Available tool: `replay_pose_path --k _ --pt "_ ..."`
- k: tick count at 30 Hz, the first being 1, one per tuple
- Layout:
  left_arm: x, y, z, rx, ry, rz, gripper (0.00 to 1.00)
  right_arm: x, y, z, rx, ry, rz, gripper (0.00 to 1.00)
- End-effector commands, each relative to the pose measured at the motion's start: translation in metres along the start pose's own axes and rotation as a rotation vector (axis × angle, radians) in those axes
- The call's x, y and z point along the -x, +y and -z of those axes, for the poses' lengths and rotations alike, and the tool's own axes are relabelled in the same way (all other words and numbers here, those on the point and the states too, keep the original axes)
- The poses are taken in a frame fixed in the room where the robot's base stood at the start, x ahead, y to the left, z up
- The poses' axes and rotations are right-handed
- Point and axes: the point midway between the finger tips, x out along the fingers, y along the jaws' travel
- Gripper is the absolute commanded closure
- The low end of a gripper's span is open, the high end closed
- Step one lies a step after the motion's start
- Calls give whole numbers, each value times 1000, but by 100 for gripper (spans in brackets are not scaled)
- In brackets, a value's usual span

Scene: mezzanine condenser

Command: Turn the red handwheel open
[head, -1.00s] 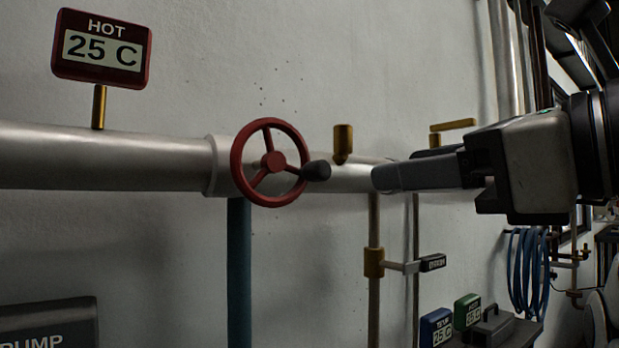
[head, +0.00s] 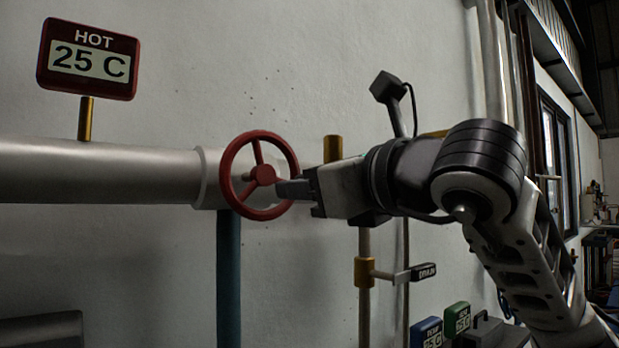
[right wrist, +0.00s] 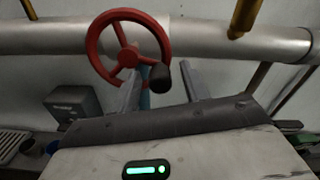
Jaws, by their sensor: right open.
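The red handwheel (head: 259,139) is mounted on the grey pipe, with three spokes and a hub. It also shows in the right wrist view (right wrist: 98,38), where its dark handle knob (right wrist: 160,77) is at the rim's lower right. My right gripper (head: 283,187) is at the wheel's right side and hides the knob in the head view. In the right wrist view its two fingers (right wrist: 160,72) are open, apart on either side of the knob; I cannot tell whether they touch it. My left gripper is not in view.
A red sign (head: 88,60) reads HOT 25 C above the pipe (head: 100,172). A brass stub (head: 333,148) rises behind my right gripper. A thin pipe with a brass valve and black-tagged lever (head: 423,272) stands below. Blue (head: 427,332) and green (head: 457,318) displays are at lower right.

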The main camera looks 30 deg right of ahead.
Motion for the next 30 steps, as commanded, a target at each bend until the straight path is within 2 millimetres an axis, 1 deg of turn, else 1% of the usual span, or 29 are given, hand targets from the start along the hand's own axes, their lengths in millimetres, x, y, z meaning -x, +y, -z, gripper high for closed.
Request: replay_pose_path --k 3,11,12,14,15,16,17,25,30 --pt "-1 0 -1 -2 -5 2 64 -6 0 0 0 -1 0 54" --pt "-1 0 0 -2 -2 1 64 -7 0 0 0 -1 0 54" --pt "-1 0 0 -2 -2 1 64 -7 0 0 0 -1 0 60" --pt "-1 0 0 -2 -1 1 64 -7 0 0 0 -1 0 77" --pt "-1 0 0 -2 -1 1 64 -7 0 0 0 -1 0 88" --pt "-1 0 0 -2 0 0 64 -7 0 0 0 -1 0 96" --pt "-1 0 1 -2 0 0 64 -7 0 0 0 -1 0 99" --pt "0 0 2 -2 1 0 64 -7 0 -1 16 -1 0 99" --pt "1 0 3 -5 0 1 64 -7 -2 -4 78 -1 0 99"
